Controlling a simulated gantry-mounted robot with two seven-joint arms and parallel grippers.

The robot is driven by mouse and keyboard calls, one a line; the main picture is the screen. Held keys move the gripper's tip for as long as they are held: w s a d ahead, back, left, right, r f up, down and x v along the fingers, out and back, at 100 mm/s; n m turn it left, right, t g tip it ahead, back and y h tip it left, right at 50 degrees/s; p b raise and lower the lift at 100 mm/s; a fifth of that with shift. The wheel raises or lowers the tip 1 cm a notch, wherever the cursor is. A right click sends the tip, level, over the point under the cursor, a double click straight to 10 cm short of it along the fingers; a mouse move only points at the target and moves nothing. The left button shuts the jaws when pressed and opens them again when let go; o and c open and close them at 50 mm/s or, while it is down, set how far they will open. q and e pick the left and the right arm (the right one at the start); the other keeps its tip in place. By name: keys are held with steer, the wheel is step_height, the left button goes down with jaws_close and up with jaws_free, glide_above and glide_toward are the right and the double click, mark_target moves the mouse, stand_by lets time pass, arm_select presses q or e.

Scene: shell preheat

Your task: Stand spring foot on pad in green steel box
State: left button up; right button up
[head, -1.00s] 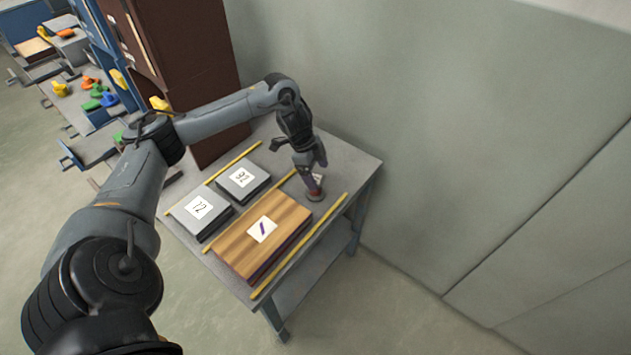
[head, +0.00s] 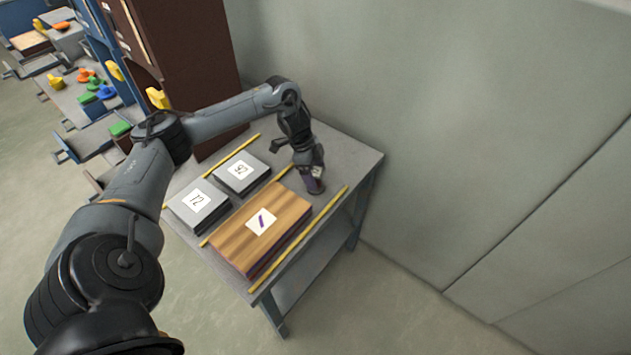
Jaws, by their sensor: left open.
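My left gripper (head: 316,172) is open, pointing down at the right rear of the grey table (head: 352,160). A small dark purple piece (head: 313,185) stands at the table top right below the fingers; it may be the spring foot, but it is too small and partly covered to be sure. I cannot tell whether the fingers touch it. I cannot make out a green steel box or a pad inside one. My right gripper is not in view.
A wooden block (head: 240,247) with a purple-marked card lies on the table. Two grey blocks with number cards, one front (head: 184,212) and one rear (head: 255,182), lie beside it. Yellow strips (head: 330,208) border the areas. A brown cabinet (head: 185,60) stands behind; a wall is right.

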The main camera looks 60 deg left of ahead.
arm_select(q)
steer(key=x, duration=0.3)
steer(key=shift+r, duration=0.1)
steer(key=c, duration=1.3)
steer(key=shift+c, duration=0.6)
steer(key=shift+r, duration=0.2)
